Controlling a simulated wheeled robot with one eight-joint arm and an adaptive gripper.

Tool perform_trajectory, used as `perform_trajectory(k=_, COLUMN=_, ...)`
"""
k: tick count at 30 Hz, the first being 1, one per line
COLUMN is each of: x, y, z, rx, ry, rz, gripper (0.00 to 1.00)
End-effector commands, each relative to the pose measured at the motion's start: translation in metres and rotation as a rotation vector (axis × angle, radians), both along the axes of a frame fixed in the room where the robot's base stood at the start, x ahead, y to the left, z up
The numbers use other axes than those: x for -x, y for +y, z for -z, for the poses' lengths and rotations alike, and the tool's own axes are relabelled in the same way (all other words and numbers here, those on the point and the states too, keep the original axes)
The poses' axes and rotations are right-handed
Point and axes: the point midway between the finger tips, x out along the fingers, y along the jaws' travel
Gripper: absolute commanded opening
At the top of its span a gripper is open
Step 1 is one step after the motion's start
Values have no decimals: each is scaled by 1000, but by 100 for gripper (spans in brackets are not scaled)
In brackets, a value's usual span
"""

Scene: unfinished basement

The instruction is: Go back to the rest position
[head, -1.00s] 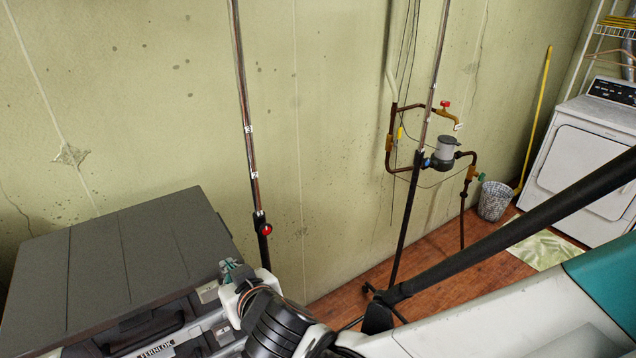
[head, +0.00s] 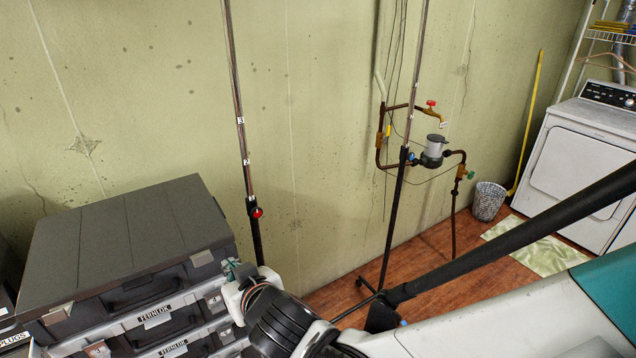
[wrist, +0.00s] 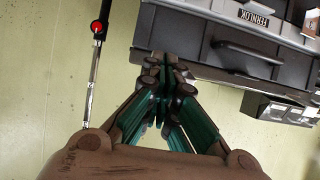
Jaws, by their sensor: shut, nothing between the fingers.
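My gripper (wrist: 167,62) shows in the wrist view with its teal-sided fingers drawn together and nothing between them. In the head view my gripper (head: 232,272) is small and partly hidden behind my wrist, just right of the grey case stack's front corner. In the wrist view the fingertips overlap the edge of a dark grey case (wrist: 235,60); I cannot tell whether they touch it.
Stacked grey Fernlok cases (head: 130,240) stand at the left by the wall. A pole with a red knob (head: 257,212) is behind my gripper. Pipes (head: 380,140), a waste basket (head: 488,203) and a white dryer (head: 580,165) are at the right. Wooden floor (head: 430,255) is open.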

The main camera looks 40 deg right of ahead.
Motion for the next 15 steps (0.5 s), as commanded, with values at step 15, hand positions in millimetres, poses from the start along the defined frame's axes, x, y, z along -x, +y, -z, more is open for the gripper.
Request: perform_trajectory(k=15, x=-6, y=-16, z=-4, rx=3, ry=121, rz=28, gripper=0)
